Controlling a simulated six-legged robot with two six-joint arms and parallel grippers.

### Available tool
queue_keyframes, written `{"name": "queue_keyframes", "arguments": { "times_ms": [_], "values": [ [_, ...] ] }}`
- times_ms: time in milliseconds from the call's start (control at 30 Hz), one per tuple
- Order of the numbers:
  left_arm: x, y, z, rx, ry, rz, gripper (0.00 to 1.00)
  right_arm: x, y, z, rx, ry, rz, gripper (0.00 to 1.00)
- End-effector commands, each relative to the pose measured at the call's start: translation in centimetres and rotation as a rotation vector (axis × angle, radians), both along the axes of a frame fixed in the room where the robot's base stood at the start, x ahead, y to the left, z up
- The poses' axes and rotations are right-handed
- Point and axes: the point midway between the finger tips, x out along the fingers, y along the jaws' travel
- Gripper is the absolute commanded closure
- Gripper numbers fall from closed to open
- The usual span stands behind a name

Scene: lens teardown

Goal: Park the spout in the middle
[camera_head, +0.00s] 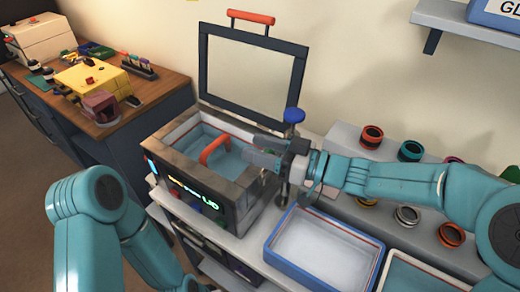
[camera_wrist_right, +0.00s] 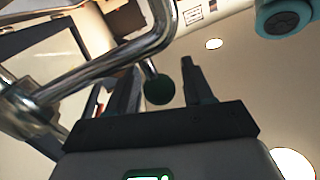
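The spout is a bent chrome tube (camera_wrist_right: 110,62) that crosses the upper left of the right wrist view. A dark green ball knob (camera_wrist_right: 160,90) hangs on a short stem from it. My right gripper (camera_wrist_right: 158,75) is open, with one finger on each side of the knob and a visible gap. In the head view my right gripper (camera_head: 264,155) is at the right rim of the open tank (camera_head: 172,147), in front of the metal post with a blue knob on top (camera_head: 293,115). The spout is mostly hidden there. My left arm shows at lower left; its gripper is out of frame.
The tank's lid (camera_head: 252,73) stands open behind it, and a red handle (camera_head: 214,149) lies across the basin. A blue-edged tray (camera_head: 322,252) is in front right. Lens rings (camera_head: 371,136) sit on a stepped rack at right. A wooden side bench (camera_head: 150,85) is at left.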

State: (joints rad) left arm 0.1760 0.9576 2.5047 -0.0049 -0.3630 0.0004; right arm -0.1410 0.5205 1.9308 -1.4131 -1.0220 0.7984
Motion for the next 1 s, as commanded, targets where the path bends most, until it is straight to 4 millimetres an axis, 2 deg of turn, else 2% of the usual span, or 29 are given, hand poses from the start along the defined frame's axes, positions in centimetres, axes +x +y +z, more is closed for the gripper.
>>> {"name": "queue_keyframes", "arguments": {
  "times_ms": [400,533,667,1000],
  "values": [
    [0.0,0.0,0.0,0.000,0.000,0.000,1.00,-0.1,0.1,-0.4,-0.006,0.007,0.003,0.46],
    [0.0,0.0,-0.2,0.000,0.000,0.000,1.00,-0.3,-0.6,-0.5,-0.006,0.007,0.001,0.46],
    [0.0,0.0,-0.6,0.000,0.000,0.000,1.00,-1.0,-2.9,-0.6,-0.006,0.007,-0.003,0.46],
    [0.0,0.0,-1.7,0.000,0.000,0.000,1.00,-3.7,-11.4,-0.5,-0.005,0.004,-0.005,0.46]
  ]
}}
